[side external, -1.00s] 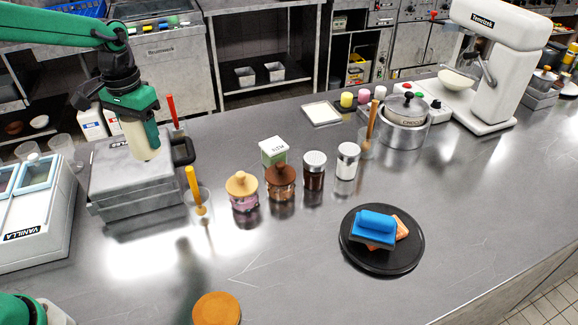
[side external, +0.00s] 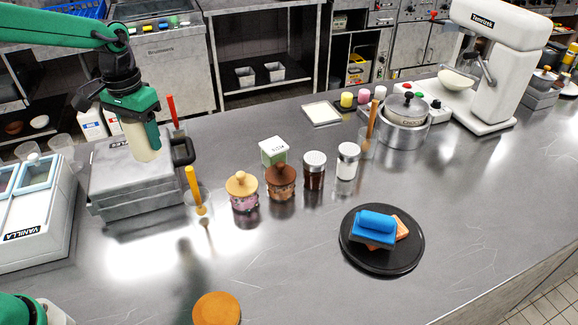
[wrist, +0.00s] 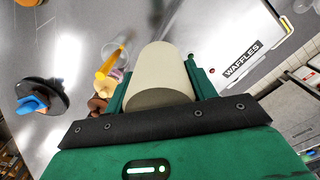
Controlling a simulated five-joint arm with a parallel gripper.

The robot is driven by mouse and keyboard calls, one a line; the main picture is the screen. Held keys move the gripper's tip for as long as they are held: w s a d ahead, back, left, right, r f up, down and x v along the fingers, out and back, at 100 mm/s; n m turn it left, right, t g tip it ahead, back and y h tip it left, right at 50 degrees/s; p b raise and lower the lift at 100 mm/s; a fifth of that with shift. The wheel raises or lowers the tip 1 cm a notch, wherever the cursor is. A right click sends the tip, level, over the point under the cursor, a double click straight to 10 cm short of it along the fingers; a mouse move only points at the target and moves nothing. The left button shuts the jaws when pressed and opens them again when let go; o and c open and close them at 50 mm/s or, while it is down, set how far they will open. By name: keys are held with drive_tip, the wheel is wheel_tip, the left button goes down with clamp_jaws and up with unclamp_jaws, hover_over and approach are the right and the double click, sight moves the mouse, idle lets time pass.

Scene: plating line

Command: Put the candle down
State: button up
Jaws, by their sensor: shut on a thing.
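My gripper (side external: 147,132) is shut on a cream, cylindrical candle (side external: 147,148). In the side view the candle hangs upright below the jaws, in front of or over the grey waffle maker (side external: 115,200). I cannot tell whether its lower end touches anything. In the wrist view the candle (wrist: 160,72) sits between the two green fingers, and the waffle maker's label shows to its right.
A black plate (side external: 395,266) holds a blue item.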

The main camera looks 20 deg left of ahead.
drive_tip(key=s+d+f, duration=0.3)
drive_tip(key=s+d, duration=0.3)
drive_tip(key=d, duration=0.1)
drive_tip(key=s+d+f, duration=0.3)
drive_tip(key=s+d, duration=0.2)
drive_tip(key=d, duration=0.1)
drive_tip(key=w+a+f, duration=0.2)
drive_tip(key=a, duration=0.1)
drive_tip(key=w+a+f, duration=0.2)
drive_tip(key=a, duration=0.1)
drive_tip(key=w+a+f, duration=0.2)
drive_tip(key=w+a, duration=0.1)
drive_tip(key=shift+a+f, duration=0.15)
drive_tip(key=shift+f, duration=0.1)
drive_tip(key=shift+f, duration=2)
drive_tip(key=shift+f, duration=0.15)
drive_tip(key=o, duration=1)
